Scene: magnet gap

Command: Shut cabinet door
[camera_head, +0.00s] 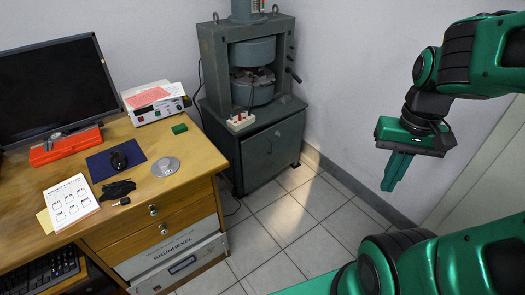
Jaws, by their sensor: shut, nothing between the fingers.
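A grey-green metal cabinet (273,150) stands on the floor by the back corner, under a heavy magnet apparatus (252,78). Its front door panels face the open floor, and a small dark handle shows near their upper middle. The front looks close to flush; I cannot tell whether a door stands slightly ajar. My gripper (389,187) is at the right, pointing down, with its green fingers together and nothing between them. It is in the air, well to the right of the cabinet and apart from it.
The tiled floor (300,205) before the cabinet is clear. Walls close the corner.

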